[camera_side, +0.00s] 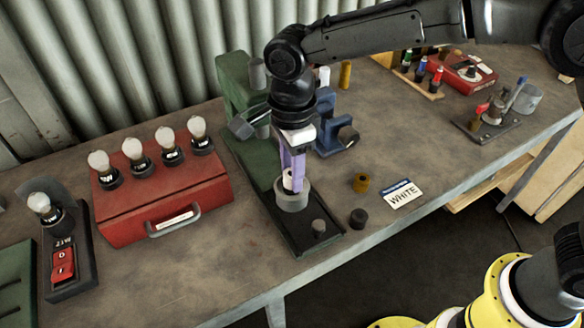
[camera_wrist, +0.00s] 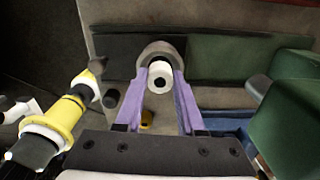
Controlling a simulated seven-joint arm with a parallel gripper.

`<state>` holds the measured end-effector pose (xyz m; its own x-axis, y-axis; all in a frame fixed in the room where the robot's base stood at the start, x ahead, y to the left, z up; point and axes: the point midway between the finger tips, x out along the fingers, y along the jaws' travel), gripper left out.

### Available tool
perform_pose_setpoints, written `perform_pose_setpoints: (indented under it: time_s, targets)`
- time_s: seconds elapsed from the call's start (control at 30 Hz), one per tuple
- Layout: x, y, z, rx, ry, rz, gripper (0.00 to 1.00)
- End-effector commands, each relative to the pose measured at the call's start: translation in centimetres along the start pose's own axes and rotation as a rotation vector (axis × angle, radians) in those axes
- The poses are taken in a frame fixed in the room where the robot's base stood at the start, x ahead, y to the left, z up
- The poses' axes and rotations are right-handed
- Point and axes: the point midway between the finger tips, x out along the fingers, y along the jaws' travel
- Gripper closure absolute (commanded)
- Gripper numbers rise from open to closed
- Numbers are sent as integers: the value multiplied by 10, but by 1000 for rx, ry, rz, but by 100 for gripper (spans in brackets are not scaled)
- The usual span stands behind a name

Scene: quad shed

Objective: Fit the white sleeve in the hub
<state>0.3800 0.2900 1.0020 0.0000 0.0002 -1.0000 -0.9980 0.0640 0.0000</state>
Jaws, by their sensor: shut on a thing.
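The white sleeve (camera_side: 288,181) is a small pale ring between the purple fingers of my gripper (camera_side: 291,186). In the wrist view the sleeve (camera_wrist: 161,79) shows its round end with a dark bore, and my gripper (camera_wrist: 160,82) is shut on it from both sides. The hub (camera_side: 292,201) is a grey cylinder on the dark base of the green press. The hub (camera_wrist: 160,49) shows as a grey arc behind the sleeve in the wrist view. The sleeve is at the hub's top; I cannot tell whether its lower end is inside. The fingers partly hide the hub's mouth.
The green press (camera_side: 236,80) and a blue vise (camera_side: 330,128) stand close behind. A brown sleeve (camera_side: 361,183), a dark cylinder (camera_side: 358,217) and a card reading WHITE (camera_side: 403,194) lie right. A red box (camera_side: 165,195) with bulbs stands left.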

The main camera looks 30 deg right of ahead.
Motion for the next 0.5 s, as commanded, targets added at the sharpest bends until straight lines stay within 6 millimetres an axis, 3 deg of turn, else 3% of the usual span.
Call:
perform_pose_setpoints:
  time_s: [0.5]
  targets:
    - [5, 0, 0, 0, 0, 1, 100]
